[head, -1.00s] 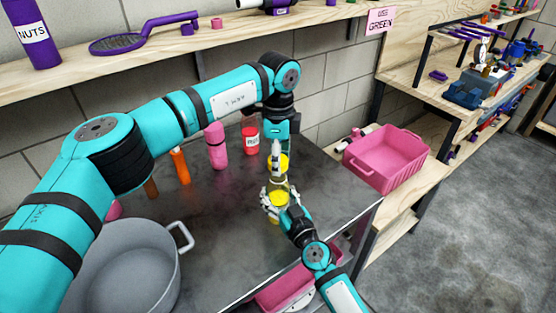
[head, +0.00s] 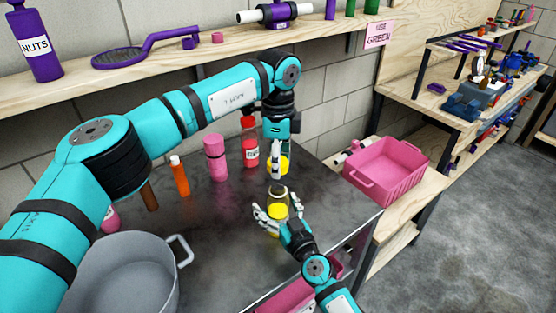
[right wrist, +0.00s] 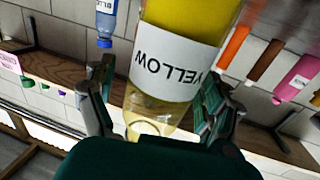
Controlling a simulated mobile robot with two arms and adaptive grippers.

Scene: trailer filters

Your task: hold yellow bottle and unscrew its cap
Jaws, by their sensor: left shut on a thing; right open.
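The yellow bottle (head: 279,193) is in the middle of the head view, with yellow at both ends and a clear stretch between. My left gripper (head: 277,163) is shut on its upper part in the picture. My right gripper (head: 271,209) is open, its fingers spread around the lower yellow end. In the right wrist view, which is upside down, the bottle (right wrist: 180,62) with its "YELLOW" label lies between the open fingers, its clear neck towards my palm. I cannot make out the cap clearly there. The left gripper is outside that view.
A grey pot (head: 125,272) stands at the front left. Red (head: 250,150), pink (head: 216,160) and orange (head: 179,176) bottles stand behind on the dark table. A pink bin (head: 388,170) is to the right. Bare table (head: 225,235) lies between pot and right gripper.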

